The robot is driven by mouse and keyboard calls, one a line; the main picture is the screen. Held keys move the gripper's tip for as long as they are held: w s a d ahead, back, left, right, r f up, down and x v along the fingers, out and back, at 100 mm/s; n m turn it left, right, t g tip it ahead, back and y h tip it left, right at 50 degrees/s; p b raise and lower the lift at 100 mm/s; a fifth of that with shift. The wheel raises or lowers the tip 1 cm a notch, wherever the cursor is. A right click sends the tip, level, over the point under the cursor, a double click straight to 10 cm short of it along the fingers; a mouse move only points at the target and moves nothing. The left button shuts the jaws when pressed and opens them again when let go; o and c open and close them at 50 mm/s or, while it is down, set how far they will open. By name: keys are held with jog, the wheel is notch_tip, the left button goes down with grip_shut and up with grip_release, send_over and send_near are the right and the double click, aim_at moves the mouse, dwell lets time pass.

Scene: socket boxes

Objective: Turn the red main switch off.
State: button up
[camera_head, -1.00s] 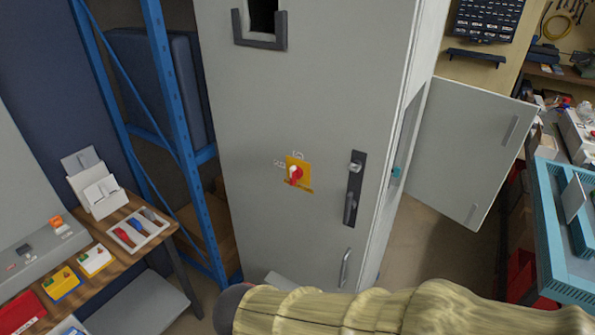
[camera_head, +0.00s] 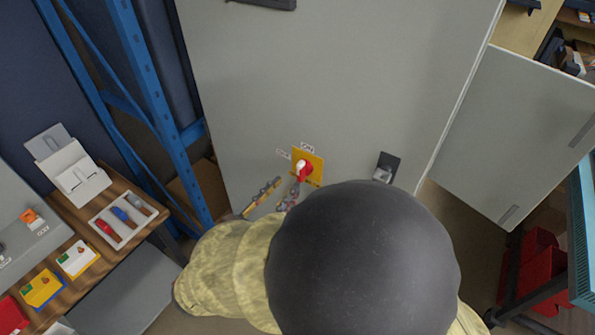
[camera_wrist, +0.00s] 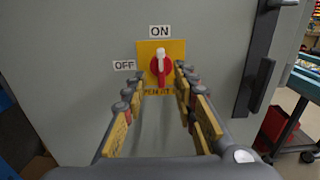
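The red main switch (camera_head: 304,171) is a round red knob with a white-tipped handle on a yellow plate (camera_head: 319,162) on the grey cabinet door. In the wrist view the red switch (camera_wrist: 160,67) has its handle upright, pointing at the ON label (camera_wrist: 160,31). The OFF label (camera_wrist: 124,65) is to its left. My gripper (camera_wrist: 159,82) is open and empty, its two yellow-padded fingers reaching toward the plate, one on each side of the knob's lower part. In the head view my gripper (camera_head: 287,184) is just below and left of the knob. Contact cannot be told.
A black door handle (camera_wrist: 260,85) stands right of the switch on the grey cabinet (camera_head: 330,80). A blue rack post (camera_head: 150,80) and a wooden bench (camera_head: 150,216) with a tool tray are at left. An open grey door panel (camera_head: 520,130) is at right.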

aim_at(298, 173)
jog(key=shift+b+x, duration=0.65)
jog(key=shift+x, duration=2.4)
jog(key=shift+c, duration=0.9)
grip_shut()
